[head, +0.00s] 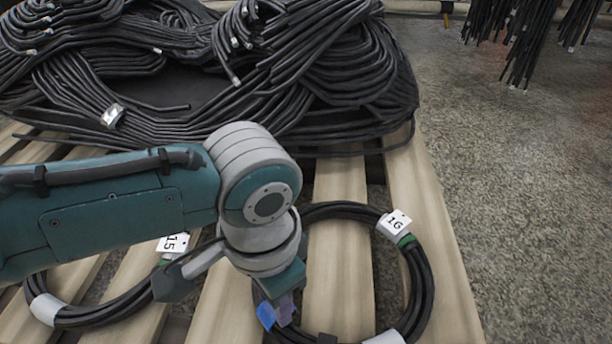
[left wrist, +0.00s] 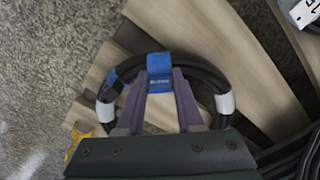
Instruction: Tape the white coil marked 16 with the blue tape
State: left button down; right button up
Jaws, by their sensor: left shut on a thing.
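The coil marked 16 (head: 424,290) is a ring of black hose lying on the slats; its white tag (head: 394,223) reads 16. A green band (head: 406,240) sits by the tag and a white band (head: 385,338) lower down. My left gripper (head: 284,308) is low at the coil's left side. In the left wrist view my left gripper (left wrist: 160,82) is shut on the blue tape (left wrist: 160,66), held at the ring's edge. More blue (left wrist: 112,80) shows on the hose beside it. Whether the held tape touches the hose I cannot tell. My right gripper is out of view.
A coil tagged 15 (head: 95,312) lies to the left, partly behind my left arm. A large heap of black hoses (head: 330,80) fills the back of the wooden pallet (head: 425,200). More hoses hang at the upper right (head: 525,45). Bare floor (head: 530,200) is at right.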

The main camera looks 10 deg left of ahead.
pick_arm(q)
jog(key=shift+f+b, duration=0.6)
jog(key=shift+f, duration=0.3)
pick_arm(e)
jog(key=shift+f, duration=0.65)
pick_arm(q)
jog(key=shift+f, duration=0.3)
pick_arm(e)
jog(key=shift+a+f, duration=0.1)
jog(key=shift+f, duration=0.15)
pick_arm(q)
jog(key=shift+f, duration=0.1)
